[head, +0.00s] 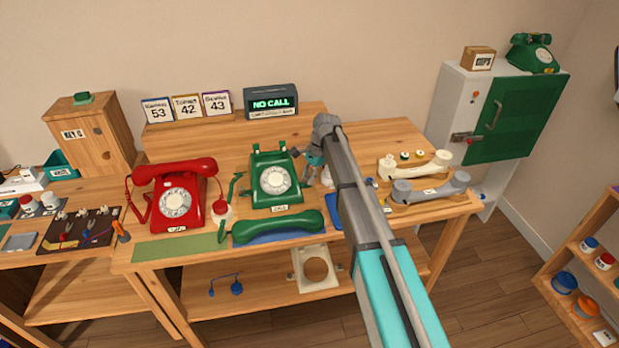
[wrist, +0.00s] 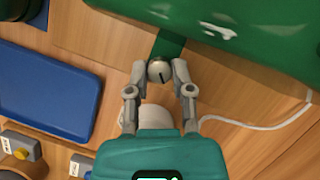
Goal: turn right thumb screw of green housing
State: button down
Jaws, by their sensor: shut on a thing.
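The green housing is the body of the green dial phone (head: 270,199) in the middle of the bench, with its dial facing up. Its green side also fills the top right of the wrist view (wrist: 270,35). The right thumb screw (wrist: 159,72) is a small silver knob with a dark slot, beside the housing at a green strip. My gripper (wrist: 158,68) has its two grey fingers closed on either side of this knob. In the head view my gripper (head: 313,168) is at the right side of the green phone, and my arm hides part of the area.
A green handset (head: 280,228) lies in front of the phone. A red phone (head: 175,200) stands to its left. White (head: 415,166) and grey (head: 432,187) handsets lie to the right. A blue tray (wrist: 45,92) and a pale cord (wrist: 260,126) lie near my gripper.

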jog(key=n, duration=0.2)
jog(key=n+g+h, duration=0.1)
jog(key=n, duration=0.1)
jog(key=shift+w+a+n, duration=0.15)
jog(key=shift+n, duration=0.25)
jog(key=n+h, duration=0.2)
jog(key=n, duration=0.2)
jog(key=shift+n+g, duration=0.3)
jog(key=shift+c, duration=2.4)
grip_release()
jog(key=shift+a, duration=0.1)
jog(key=shift+r, duration=0.15)
